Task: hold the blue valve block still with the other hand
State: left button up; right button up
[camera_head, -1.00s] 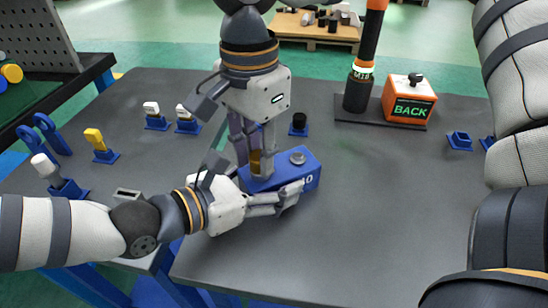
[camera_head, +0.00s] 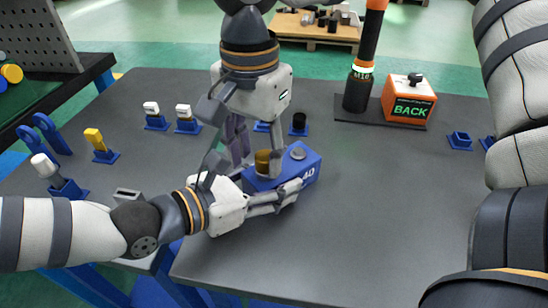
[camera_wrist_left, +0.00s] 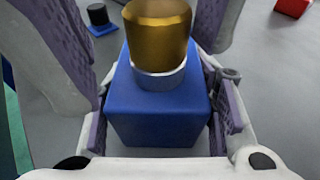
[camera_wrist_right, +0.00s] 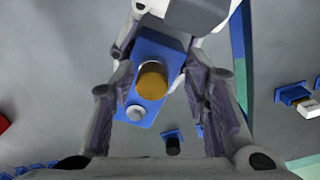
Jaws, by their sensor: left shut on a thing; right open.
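The blue valve block (camera_head: 308,166) lies on the dark table, with white marks on its end. It also shows in the left wrist view (camera_wrist_left: 158,112) and the right wrist view (camera_wrist_right: 172,52). A brass cylinder (camera_wrist_right: 152,80) stands on it, in a silver collar (camera_wrist_left: 158,76). A silver knob (camera_head: 298,154) sits beside the cylinder. My left gripper (camera_head: 285,188) is shut on the block, with a pad on each side. My right gripper (camera_wrist_right: 158,108) is open above the block, its fingers apart on either side of the cylinder and clear of it.
A dark post (camera_head: 357,90) and an orange box (camera_head: 408,100) reading BACK stand at the back right. Several small blue stands, one with a black cap (camera_head: 299,122), are behind and left of the block. The table front right is clear.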

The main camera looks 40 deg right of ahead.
jog(key=m, duration=0.3)
jog(key=shift+w+m, duration=0.2)
jog(key=shift+m, duration=0.2)
jog(key=m, duration=0.3)
jog(key=shift+w+d+m, duration=0.15)
jog(key=shift+d+m, duration=0.05)
jog(key=shift+m, duration=0.2)
jog(key=m, duration=0.4)
jog(key=shift+w+d, duration=0.1)
jog(key=shift+d, duration=0.1)
jog(key=m, duration=0.4)
jog(key=shift+d, duration=0.2)
jog(key=m, duration=0.4)
jog(key=shift+d, duration=0.2)
jog(key=m, duration=0.4)
jog(key=shift+d, duration=0.2)
jog(key=m, duration=0.4)
jog(key=shift+s+d, duration=0.2)
jog(key=shift+s, duration=0.05)
jog(key=m, duration=0.3)
jog(key=shift+s, duration=0.15)
